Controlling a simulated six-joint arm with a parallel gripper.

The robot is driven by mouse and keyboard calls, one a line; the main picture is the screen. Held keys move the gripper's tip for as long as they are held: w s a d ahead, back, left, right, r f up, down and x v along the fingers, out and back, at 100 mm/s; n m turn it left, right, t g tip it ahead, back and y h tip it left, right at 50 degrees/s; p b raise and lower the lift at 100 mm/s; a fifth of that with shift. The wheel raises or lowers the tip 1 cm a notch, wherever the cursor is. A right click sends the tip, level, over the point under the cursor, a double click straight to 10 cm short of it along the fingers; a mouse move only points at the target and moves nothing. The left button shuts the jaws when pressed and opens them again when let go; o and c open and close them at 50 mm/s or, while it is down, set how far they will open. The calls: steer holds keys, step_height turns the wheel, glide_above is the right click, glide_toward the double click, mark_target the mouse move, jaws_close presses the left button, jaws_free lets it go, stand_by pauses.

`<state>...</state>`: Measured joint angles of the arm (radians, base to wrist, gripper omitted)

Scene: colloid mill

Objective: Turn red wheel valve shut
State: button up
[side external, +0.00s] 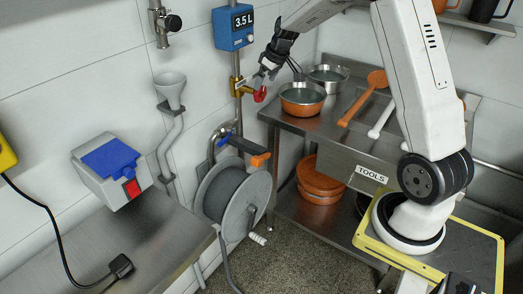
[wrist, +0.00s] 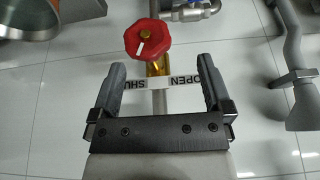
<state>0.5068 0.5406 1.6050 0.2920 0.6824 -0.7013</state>
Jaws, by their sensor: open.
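The red wheel valve (wrist: 149,41) is at the top middle of the wrist view, with a white mark on its face. It sits on a brass fitting (wrist: 158,68) on a vertical pipe. A white label (wrist: 163,83) below it reads OPEN and, partly hidden, SHU. My gripper (wrist: 161,68) is open and empty; its fingers point toward the wheel, which lies just beyond the fingertips, between their lines. In the side view, my gripper (side external: 266,73) is close to the small red wheel (side external: 260,94), just above it. Whether they touch cannot be told.
A blue meter (side external: 234,27) reading 3.5 L hangs on the pipe above the valve. An orange pot (side external: 302,99) and a steel pot (side external: 328,78) stand on the steel bench (side external: 335,142) at right. A hose reel (side external: 231,203) is below; a funnel (side external: 170,88) is at left.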

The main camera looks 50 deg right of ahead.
steer(key=s+a+f, duration=0.2)
steer(key=s+a, duration=0.6)
steer(key=a, duration=0.2)
steer(key=s+a+f+g, duration=0.1)
steer(key=s+a+f, duration=0.1)
steer(key=s+a, duration=0.6)
steer(key=shift+s+a+f+g, duration=0.25)
steer(key=shift+s+a+g, duration=0.05)
steer(key=shift+a, duration=1.4)
step_height(320, 180, up, 5)
steer(key=t, duration=0.2)
glide_above(262, 89)
steer(key=s, duration=0.2)
steer(key=shift+s+r, duration=0.15)
steer(key=shift+x, duration=3.9)
